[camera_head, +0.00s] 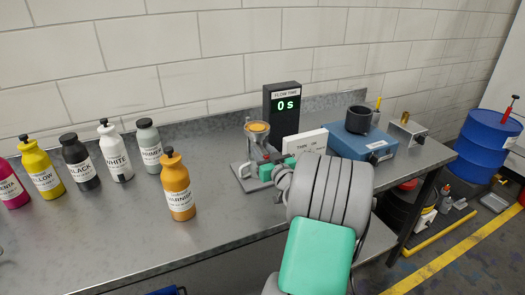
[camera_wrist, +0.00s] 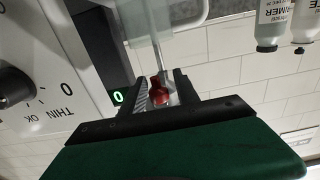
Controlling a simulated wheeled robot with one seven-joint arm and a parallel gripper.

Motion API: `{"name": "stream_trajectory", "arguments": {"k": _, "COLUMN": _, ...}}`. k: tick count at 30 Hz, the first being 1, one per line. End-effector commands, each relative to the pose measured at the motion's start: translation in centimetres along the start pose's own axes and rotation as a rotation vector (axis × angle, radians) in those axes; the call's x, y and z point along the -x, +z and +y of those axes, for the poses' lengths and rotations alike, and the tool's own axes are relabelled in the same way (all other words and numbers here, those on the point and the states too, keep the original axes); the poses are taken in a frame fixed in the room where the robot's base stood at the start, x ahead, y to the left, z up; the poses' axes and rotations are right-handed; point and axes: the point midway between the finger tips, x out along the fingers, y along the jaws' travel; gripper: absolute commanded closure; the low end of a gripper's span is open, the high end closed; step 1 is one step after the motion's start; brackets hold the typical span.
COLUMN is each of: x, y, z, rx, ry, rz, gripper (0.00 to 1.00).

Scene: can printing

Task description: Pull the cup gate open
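The flow cup (camera_head: 257,140), clear with orange liquid at its top, stands in a small metal stand (camera_head: 253,178) on the bench. In the wrist view a red knob (camera_wrist: 160,92), seemingly the cup gate's handle, lies between the fingers of my gripper (camera_wrist: 162,82). The fingers look open, with a small gap beside the knob; firm contact does not show. In the head view my arm covers much of the gripper, which is just right of the cup stand. The gate itself is mostly hidden.
A black timer (camera_head: 282,110) reading 0 s stands behind the cup. A white THIN/OK gauge (camera_head: 305,141) is close on the right, and shows in the wrist view (camera_wrist: 40,75). A blue device (camera_head: 365,143) is farther right. Several paint bottles, including orange varnish (camera_head: 178,190), stand left.

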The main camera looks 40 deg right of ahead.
Motion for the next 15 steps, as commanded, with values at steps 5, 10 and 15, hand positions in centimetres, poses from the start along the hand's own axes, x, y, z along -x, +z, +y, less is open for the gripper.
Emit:
{"name": "stream_trajectory", "arguments": {"k": 5, "x": 0.02, "y": 0.0, "z": 0.0, "rx": 0.0, "ry": 0.0, "rz": 0.0, "gripper": 0.79}}
{"name": "stream_trajectory", "arguments": {"k": 10, "x": 0.03, "y": -0.01, "z": 0.0, "rx": 0.0, "ry": 0.0, "rz": 0.0, "gripper": 0.93}}
{"name": "stream_trajectory", "arguments": {"k": 15, "x": 0.03, "y": -0.01, "z": 0.0, "rx": 0.0, "ry": 0.0, "rz": 0.0, "gripper": 1.0}}
